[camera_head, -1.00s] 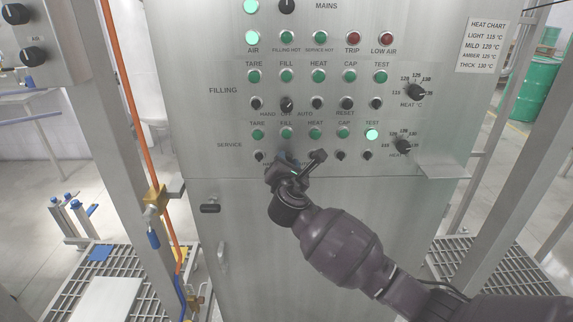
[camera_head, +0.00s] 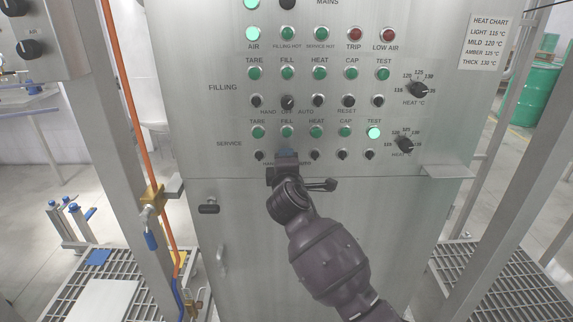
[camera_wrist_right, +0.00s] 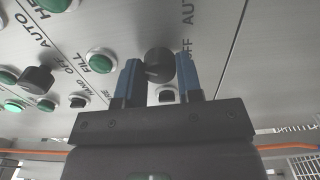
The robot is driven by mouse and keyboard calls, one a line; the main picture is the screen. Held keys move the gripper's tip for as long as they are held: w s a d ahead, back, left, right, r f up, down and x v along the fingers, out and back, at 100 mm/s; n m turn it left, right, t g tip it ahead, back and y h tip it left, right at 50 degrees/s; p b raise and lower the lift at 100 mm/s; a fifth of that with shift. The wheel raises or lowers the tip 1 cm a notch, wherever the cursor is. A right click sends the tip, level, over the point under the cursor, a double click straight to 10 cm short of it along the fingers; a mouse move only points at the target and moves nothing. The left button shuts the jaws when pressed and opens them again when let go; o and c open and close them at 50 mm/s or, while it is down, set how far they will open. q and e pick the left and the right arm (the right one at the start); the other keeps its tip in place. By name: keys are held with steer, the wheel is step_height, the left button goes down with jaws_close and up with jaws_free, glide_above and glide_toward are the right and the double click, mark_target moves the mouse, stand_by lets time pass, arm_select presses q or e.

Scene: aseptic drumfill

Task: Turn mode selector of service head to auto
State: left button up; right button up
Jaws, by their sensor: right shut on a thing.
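The mode selector (camera_wrist_right: 159,62) in the service row is a round black knob, seen between the two blue-padded fingers in the right wrist view. My right gripper (camera_wrist_right: 161,77) is shut on it, one finger on each side. In the head view my right gripper (camera_head: 287,154) reaches up to the bottom row of the panel and hides this selector. It also hides part of its HAND, OFF and AUTO lettering. In the wrist view part of the lettering, OFF and AUT, shows beside the knob. My left gripper is not in view.
The filling row's selector (camera_head: 288,101) sits above, under green lamps. Small black knobs flank my gripper in the service row, such as one (camera_head: 316,155) to the right. The service heat dial (camera_head: 405,145) is farther right, above a small ledge (camera_head: 446,171). An orange hose runs down the left.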

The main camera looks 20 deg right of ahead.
steer(key=shift+m, duration=1.1)
steer(key=shift+b, duration=0.3)
steer(key=o, duration=0.9)
steer(key=v, duration=1.1)
steer(key=shift+w+m, duration=0.1)
steer(key=shift+m, duration=0.2)
